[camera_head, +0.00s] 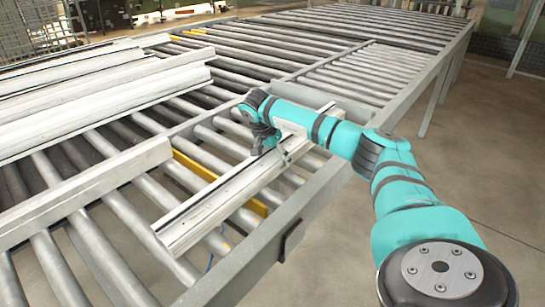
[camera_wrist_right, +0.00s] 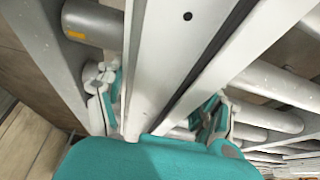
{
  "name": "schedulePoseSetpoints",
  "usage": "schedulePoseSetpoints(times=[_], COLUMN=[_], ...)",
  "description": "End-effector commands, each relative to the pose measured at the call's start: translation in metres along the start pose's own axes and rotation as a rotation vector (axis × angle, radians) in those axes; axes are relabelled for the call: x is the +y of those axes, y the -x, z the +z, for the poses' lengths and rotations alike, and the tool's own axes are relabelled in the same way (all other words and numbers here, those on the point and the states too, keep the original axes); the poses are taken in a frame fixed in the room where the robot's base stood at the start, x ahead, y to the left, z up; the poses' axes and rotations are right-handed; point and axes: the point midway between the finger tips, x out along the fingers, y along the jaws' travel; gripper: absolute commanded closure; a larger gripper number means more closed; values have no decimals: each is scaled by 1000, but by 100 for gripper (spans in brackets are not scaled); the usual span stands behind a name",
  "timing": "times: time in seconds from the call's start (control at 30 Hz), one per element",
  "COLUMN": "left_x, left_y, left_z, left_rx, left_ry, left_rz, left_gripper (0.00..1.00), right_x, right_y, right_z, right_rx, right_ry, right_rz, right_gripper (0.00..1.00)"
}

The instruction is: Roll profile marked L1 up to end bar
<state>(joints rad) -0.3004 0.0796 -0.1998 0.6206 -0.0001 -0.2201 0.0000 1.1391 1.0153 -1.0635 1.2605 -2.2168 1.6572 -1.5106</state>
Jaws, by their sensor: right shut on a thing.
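A long pale metal profile (camera_head: 225,201) lies slantwise on the rollers near the conveyor's front side rail. No L1 mark is readable on it. My right gripper (camera_head: 268,138) is shut on this profile towards its far part. In the right wrist view the profile (camera_wrist_right: 175,45), with a small dark hole, runs between the two fingers of my right gripper (camera_wrist_right: 158,112). The fingers are on either side of it. My left gripper is not in view. I cannot tell which part is the end bar.
Several long pale profiles (camera_head: 95,95) are stacked on the rollers at the left. A thick beam (camera_head: 85,190) lies at the lower left. A yellow strip (camera_head: 200,168) sits low between the rollers. Empty rollers (camera_head: 370,70) stretch to the back right. The side rail (camera_head: 255,255) borders open floor.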

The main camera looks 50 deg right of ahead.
Motion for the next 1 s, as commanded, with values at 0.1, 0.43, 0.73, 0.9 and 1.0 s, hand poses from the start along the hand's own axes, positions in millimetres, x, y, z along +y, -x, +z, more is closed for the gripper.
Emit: schedulePoseSetpoints(times=[0.1, 0.43, 0.73, 0.9, 1.0], left_x=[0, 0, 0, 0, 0], left_y=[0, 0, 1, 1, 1], left_z=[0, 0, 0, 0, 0], left_rx=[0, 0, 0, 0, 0], left_ry=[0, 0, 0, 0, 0], left_rz=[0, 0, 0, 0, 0], left_gripper=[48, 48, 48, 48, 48], right_x=[0, 0, 0, 0, 0], right_y=[-2, -9, -14, -18, -19], right_z=[-6, -21, -35, -43, -47], right_rx=[0, -1, -1, -1, -1], right_ry=[-1, -1, -1, -1, -1], right_rz=[1, 0, -1, 0, 0], right_gripper=[89, 89, 89, 89, 89])
